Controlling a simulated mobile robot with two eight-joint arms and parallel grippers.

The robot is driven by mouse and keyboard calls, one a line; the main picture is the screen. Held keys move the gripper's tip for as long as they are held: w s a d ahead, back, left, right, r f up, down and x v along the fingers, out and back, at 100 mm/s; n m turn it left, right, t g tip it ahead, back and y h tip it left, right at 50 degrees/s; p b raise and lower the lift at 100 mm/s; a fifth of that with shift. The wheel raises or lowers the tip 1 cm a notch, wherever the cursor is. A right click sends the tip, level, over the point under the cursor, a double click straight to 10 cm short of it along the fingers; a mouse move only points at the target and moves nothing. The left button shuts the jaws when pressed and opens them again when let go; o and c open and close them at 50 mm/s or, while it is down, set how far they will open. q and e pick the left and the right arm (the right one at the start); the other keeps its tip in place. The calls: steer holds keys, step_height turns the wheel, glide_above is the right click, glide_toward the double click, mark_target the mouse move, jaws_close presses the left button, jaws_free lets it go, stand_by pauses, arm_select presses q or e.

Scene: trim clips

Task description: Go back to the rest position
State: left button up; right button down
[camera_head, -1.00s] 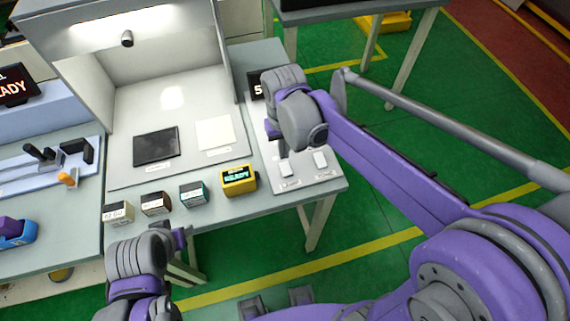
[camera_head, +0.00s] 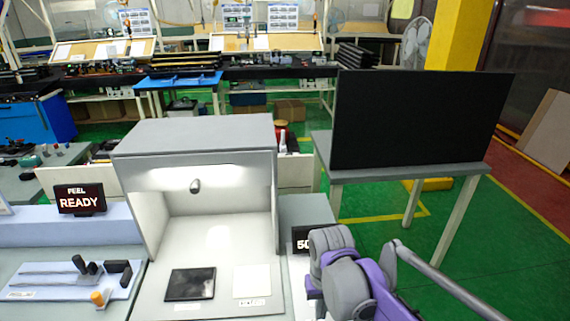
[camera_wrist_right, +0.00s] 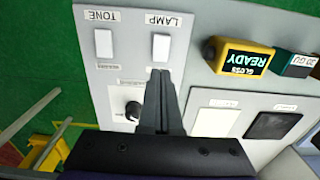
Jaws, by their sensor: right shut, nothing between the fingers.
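My right gripper (camera_wrist_right: 160,75) shows in the right wrist view with its dark fingers together and nothing between them. It is over a light panel (camera_wrist_right: 88,62), its tips close to the LAMP switch (camera_wrist_right: 161,47) in the picture. The TONE switch (camera_wrist_right: 103,43) is beside that, and a black knob (camera_wrist_right: 132,110) is partly covered by the fingers. In the head view my right wrist (camera_head: 345,265) is at the bottom, right of the light booth, and its fingers are hidden. My left gripper is in neither view now.
The lit booth (camera_head: 195,137) holds a black tile (camera_head: 190,284) and a white tile (camera_head: 252,281). A yellow gloss meter (camera_wrist_right: 240,58) is near the panel. A large black screen (camera_head: 415,120) stands on a table behind. Green floor (camera_head: 500,240) is open at the right.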

steer(key=s+d+f+t, duration=0.3)
steer(key=s+d+t, duration=0.2)
steer(key=s, duration=0.7)
steer(key=shift+s+d+f+t, duration=0.15)
steer(key=shift+s+d+t, duration=0.2)
steer(key=shift+d, duration=0.45)
